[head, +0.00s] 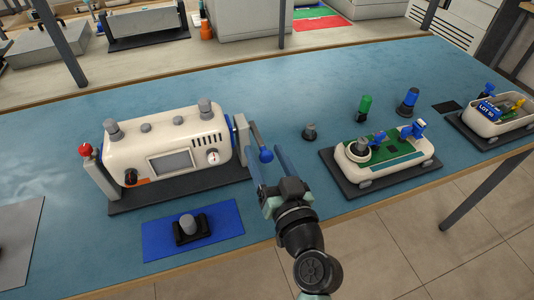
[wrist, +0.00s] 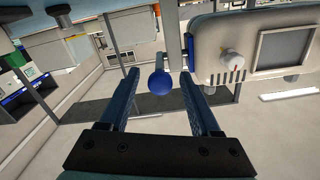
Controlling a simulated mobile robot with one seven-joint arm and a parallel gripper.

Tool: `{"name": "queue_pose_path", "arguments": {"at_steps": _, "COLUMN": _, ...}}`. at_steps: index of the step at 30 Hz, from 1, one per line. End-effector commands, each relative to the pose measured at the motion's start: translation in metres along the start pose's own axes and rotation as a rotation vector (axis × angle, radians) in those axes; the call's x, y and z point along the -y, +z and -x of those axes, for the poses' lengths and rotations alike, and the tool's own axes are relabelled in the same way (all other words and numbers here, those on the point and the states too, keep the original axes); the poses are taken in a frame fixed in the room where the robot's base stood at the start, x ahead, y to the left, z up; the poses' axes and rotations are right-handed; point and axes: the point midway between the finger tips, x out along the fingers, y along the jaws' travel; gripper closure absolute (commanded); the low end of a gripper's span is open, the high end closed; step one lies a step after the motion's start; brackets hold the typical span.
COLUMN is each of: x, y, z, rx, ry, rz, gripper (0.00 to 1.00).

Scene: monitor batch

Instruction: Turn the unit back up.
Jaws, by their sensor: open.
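The unit (head: 180,139) is a cream box with a grey screen, a dial and vents on its face. It hangs between two upright posts on a dark base plate, its screen facing the front and grey knobs on top. A blue ball handle (head: 266,155) on a grey lever is at its right end, and a red knob (head: 85,149) is at its left post. My gripper (head: 264,166) is open at the blue ball. In the wrist view the ball (wrist: 161,84) shows between the two fingers (wrist: 158,98), with gaps visible on both sides. The unit (wrist: 265,50) is at the right there.
A blue mat (head: 220,214) with a small black-based grey knob (head: 188,226) lies in front of the unit. A cream tray with a green board (head: 400,150) stands to the right, with loose knobs behind it. A tool bin (head: 490,125) is at the far right.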

Motion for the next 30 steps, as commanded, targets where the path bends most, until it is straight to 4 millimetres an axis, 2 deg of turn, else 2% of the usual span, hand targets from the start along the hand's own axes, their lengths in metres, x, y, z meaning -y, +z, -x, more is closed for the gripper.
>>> {"name": "queue_pose_path", "arguments": {"at_steps": 6, "x": 0.0001, "y": 0.0003, "z": -0.0001, "rx": 0.000, "ry": 0.000, "rz": 0.000, "gripper": 0.38}}
{"name": "queue_pose_path", "arguments": {"at_steps": 15, "x": 0.0001, "y": 0.0002, "z": 0.0002, "rx": 0.000, "ry": 0.000, "rz": 0.000, "gripper": 0.92}}
{"name": "queue_pose_path", "arguments": {"at_steps": 17, "x": 0.0001, "y": 0.0002, "z": 0.0002, "rx": 0.000, "ry": 0.000, "rz": 0.000, "gripper": 1.00}}
{"name": "queue_pose_path", "arguments": {"at_steps": 30, "x": 0.0000, "y": 0.0003, "z": 0.0003, "rx": 0.001, "ry": 0.000, "rz": -0.001, "gripper": 1.00}}
